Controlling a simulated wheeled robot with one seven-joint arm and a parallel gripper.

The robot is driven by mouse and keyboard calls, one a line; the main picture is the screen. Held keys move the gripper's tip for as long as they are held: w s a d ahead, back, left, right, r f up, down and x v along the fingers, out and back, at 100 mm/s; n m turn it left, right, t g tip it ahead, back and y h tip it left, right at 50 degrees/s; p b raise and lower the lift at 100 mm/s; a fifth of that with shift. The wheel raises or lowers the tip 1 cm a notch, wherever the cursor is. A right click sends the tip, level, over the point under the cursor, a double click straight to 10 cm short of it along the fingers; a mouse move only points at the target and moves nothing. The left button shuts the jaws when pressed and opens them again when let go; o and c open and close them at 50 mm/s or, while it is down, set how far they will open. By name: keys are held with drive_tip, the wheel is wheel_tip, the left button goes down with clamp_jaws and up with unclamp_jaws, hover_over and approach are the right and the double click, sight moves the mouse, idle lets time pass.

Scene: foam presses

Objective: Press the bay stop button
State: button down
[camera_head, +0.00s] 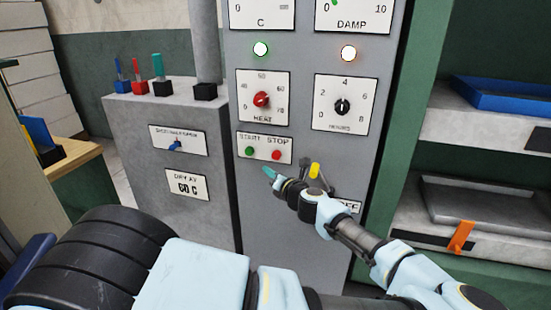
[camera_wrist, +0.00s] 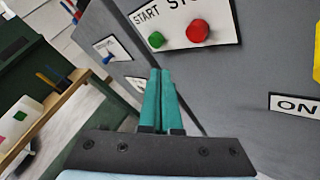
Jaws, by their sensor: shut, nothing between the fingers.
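The red stop button (camera_head: 276,155) sits on the right of a white START STOP plate (camera_head: 264,142) on the grey control cabinet. The green start button (camera_head: 249,151) is to its left. In the wrist view the red button (camera_wrist: 197,30) and green button (camera_wrist: 156,40) are above my gripper's fingertips. My gripper (camera_head: 268,172) is shut and empty, its teal fingers together just below the plate. In the wrist view the fingers (camera_wrist: 160,75) point up toward the buttons, with the tips nearest below the green one. I see no contact with either button.
A yellow-handled lever (camera_head: 314,170) is right of the gripper, with an ON plate (camera_wrist: 298,106) nearby. HEAT (camera_head: 261,100) and HOURS (camera_head: 342,105) dials are above. A lower grey unit (camera_head: 130,120) with coloured levers stands left. Shelves with trays (camera_head: 500,95) are right.

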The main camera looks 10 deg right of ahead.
sight(272, 156)
drive_tip(key=shift+w+d+b, duration=0.2)
drive_tip(key=shift+w+d, duration=0.3)
drive_tip(key=shift+w, duration=0.4)
drive_tip(key=shift+w+d+b, duration=0.15)
drive_tip(key=shift+w+d, duration=0.35)
drive_tip(key=shift+w, duration=0.45)
drive_tip(key=shift+w+d+b, duration=0.2)
drive_tip(key=shift+w+d, duration=0.3)
drive_tip(key=shift+w, duration=0.4)
drive_tip(key=shift+w+d, duration=0.2)
drive_tip(key=shift+w, duration=0.15)
drive_tip(key=shift+w+d, duration=0.25)
drive_tip(key=shift+w, duration=0.25)
idle(0.7)
drive_tip(key=shift+s, duration=0.1)
drive_tip(key=shift+s+a, duration=0.45)
drive_tip(key=shift+s, duration=0.3)
drive_tip(key=shift+s+a+p, duration=0.3)
drive_tip(key=shift+s+a, duration=0.1)
drive_tip(key=shift+s, duration=0.35)
drive_tip(key=shift+s+a+p, duration=0.25)
drive_tip(key=shift+s+a, duration=0.15)
drive_tip(key=shift+s, duration=0.3)
drive_tip(key=shift+s+a+p, duration=0.3)
drive_tip(key=shift+s+a, duration=0.1)
drive_tip(key=shift+s, duration=0.35)
